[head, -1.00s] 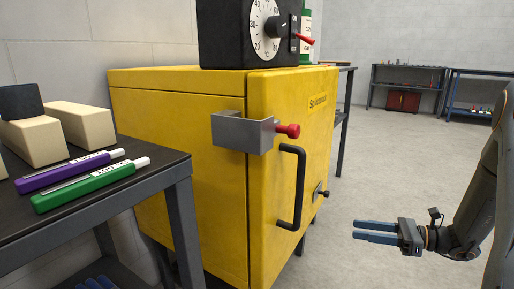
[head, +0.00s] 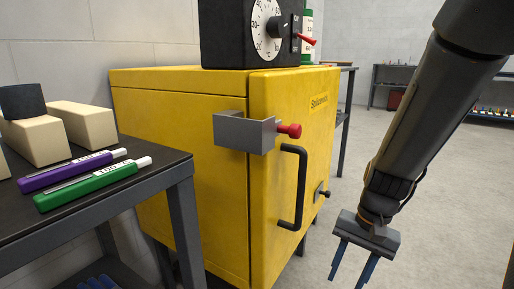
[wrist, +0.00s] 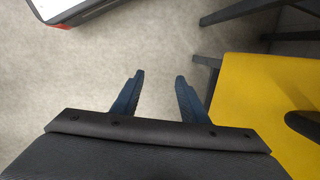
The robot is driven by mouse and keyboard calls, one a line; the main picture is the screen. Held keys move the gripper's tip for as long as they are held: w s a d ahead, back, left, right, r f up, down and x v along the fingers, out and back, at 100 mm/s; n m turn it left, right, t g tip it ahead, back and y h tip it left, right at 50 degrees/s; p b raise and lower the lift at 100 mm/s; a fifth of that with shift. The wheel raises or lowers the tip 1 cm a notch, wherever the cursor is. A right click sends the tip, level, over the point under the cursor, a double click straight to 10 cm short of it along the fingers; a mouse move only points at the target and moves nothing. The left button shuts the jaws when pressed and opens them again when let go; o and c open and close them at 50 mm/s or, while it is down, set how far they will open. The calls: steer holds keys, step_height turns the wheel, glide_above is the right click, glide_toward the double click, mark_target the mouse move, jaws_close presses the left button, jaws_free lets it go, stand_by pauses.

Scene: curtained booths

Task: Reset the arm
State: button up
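My gripper (head: 352,262) hangs at the lower right of the head view, in front of and to the right of the yellow cabinet (head: 180,120). Its two blue fingers point down and stand apart with nothing between them. In the wrist view the gripper (wrist: 159,78) is also open and empty, above bare floor. My dark arm comes down from the upper right of the head view.
The cabinet has a black handle (head: 293,190), a grey bracket with a red knob (head: 290,131), and a black dial box (head: 250,35) on top. A dark table (head: 120,185) at left holds purple and green pens (head: 95,185) and pale blocks. Open floor (head: 440,200) lies right.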

steer(key=s+a+r+n, duration=0.6)
steer(key=s+a, duration=0.2)
steer(key=a, duration=0.3)
steer(key=s+a+r+n, duration=0.7)
steer(key=s+a, duration=0.1)
steer(key=a, duration=0.3)
steer(key=d+r+m+p, duration=0.2)
steer(key=d+r+p, duration=0.4)
steer(key=r+p, duration=0.3)
steer(key=d+r+m+h+p, duration=0.1)
steer(key=d+r+p, duration=0.6)
steer(key=p, duration=0.9)
steer(key=d+r+m+h+p, duration=0.1)
steer(key=d+r+m+p, duration=0.2)
steer(key=d+r+p, duration=0.4)
step_height(320, 180, up, 4)
steer(key=p, duration=0.5)
steer(key=shift+d+r+m+t, duration=0.15)
steer(key=shift+d+m+t, duration=0.05)
steer(key=shift+m+t, duration=0.2)
